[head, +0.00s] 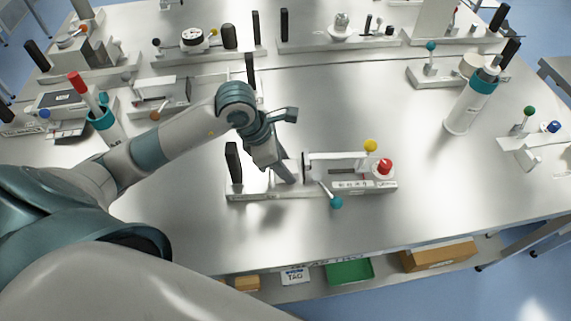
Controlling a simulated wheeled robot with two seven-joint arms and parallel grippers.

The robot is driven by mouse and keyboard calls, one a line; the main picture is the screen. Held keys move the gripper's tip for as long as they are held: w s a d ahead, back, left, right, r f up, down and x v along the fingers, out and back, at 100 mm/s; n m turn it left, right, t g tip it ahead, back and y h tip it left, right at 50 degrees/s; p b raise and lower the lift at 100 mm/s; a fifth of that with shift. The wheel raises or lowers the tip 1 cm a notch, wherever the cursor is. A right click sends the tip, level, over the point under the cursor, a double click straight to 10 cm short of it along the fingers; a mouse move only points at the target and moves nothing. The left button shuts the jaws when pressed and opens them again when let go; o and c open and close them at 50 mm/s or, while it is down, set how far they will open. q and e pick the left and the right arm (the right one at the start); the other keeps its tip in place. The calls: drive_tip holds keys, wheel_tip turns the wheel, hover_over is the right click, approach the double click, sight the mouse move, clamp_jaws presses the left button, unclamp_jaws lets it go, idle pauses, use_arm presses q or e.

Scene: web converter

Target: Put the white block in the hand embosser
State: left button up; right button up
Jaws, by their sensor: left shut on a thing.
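My left gripper (287,176) points down over the left part of a low white bench device (275,193), likely the hand embosser. This device has a black upright handle, a white arm, and yellow, red and teal knobs. The gripper is shut on a small pale thing, likely the white block, which the fingers mostly hide. The fingertips are close above the base, left of the device's white arm. I cannot tell whether the held thing touches the base. My right gripper is not in view.
Other devices stand along the back and left of the metal table (360,235). A white cylinder with a teal band (467,108) stands at the right. A green tray (349,271) and a cardboard box (438,256) lie on the shelf below.

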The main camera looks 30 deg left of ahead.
use_arm(q)
drive_tip(key=shift+f, duration=0.15)
drive_tip(key=o, duration=1.1)
drive_tip(key=shift+r, duration=0.2)
drive_tip(key=shift+a+r, duration=0.15)
drive_tip(key=shift+r, duration=0.35)
drive_tip(key=b+v, duration=0.3)
drive_tip(key=v, duration=0.8)
drive_tip(key=shift+s, duration=0.2)
drive_tip(key=shift+f, duration=0.1)
